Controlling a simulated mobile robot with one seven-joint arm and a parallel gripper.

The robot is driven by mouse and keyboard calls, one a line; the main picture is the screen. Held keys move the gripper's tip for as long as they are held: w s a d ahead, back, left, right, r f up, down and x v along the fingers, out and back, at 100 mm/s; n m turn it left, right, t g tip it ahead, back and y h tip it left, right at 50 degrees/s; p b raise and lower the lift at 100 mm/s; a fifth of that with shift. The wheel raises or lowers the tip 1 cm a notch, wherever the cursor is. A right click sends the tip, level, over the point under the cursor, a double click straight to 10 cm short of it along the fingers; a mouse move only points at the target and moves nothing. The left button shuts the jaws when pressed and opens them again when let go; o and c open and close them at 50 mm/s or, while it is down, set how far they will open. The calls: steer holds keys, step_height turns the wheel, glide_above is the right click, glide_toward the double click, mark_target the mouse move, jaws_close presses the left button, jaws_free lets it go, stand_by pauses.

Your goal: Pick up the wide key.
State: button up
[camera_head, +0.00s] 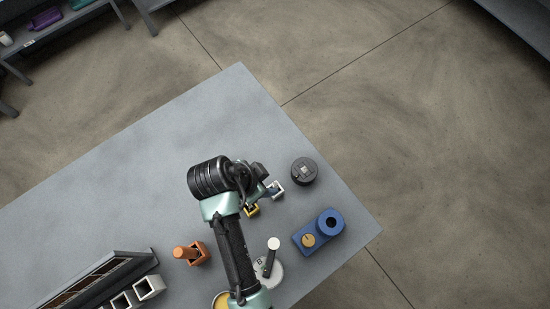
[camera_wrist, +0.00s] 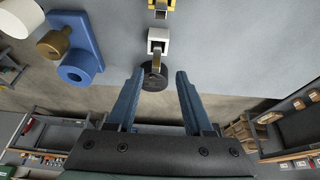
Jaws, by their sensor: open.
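A small white holder (camera_wrist: 158,36) has a flat metal piece (camera_wrist: 158,50) standing in or just behind its opening; it looks like a key. A yellow holder (camera_wrist: 160,4) with another metal piece is cut off by the top edge of the wrist view. I cannot tell for certain which piece is the wide key. My gripper (camera_wrist: 159,72) is open and empty, its two fingers on either side of the line to the white holder. In the head view the yellow holder (camera_head: 251,210) and white holder (camera_head: 277,192) are partly hidden by my arm.
A dark round disc (camera_head: 304,171) lies beyond the white holder. A blue block (camera_head: 304,237) with a ring and brass knob sits to the right. An orange holder (camera_head: 198,254) and a dark rack (camera_head: 110,275) stand left. The grey table's (camera_head: 120,180) upper-left area is clear.

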mark_target(274, 185)
steer(key=shift+s+p+x, duration=0.1)
steer(key=shift+p+x, duration=0.15)
steer(key=shift+x, duration=1.3)
steer(key=shift+s+p+x, duration=0.15)
steer(key=shift+p+x, duration=0.1)
steer(key=shift+x, duration=1.3)
steer(key=shift+d, duration=0.2)
jaws_close()
